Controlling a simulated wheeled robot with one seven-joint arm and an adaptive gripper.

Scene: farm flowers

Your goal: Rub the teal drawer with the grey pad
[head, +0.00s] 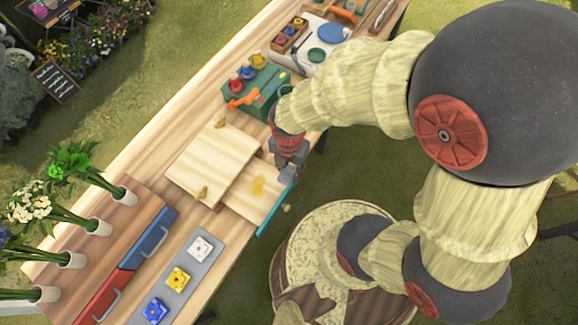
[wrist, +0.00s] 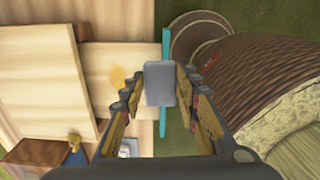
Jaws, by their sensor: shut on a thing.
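The teal drawer is pulled out of a pale wooden cabinet (head: 212,160). Its teal front (head: 276,209) faces right, and it also shows in the wrist view (wrist: 165,45). A faint orange-yellow smear (head: 257,186) lies on the drawer's pale wooden surface; in the wrist view it is left of the pad (wrist: 120,77). My gripper (head: 290,168) points down above the drawer's far end, near the teal front. In the wrist view its fingers are shut on the grey pad (wrist: 160,84). I cannot tell whether the pad touches the drawer.
A green box (head: 258,90) with coloured knobs and an orange lever stands just behind. Blue (head: 153,238) and red (head: 105,294) drawer fronts and a grey tray (head: 166,296) of flower blocks lie at the front left. Vases with flowers line the left edge.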

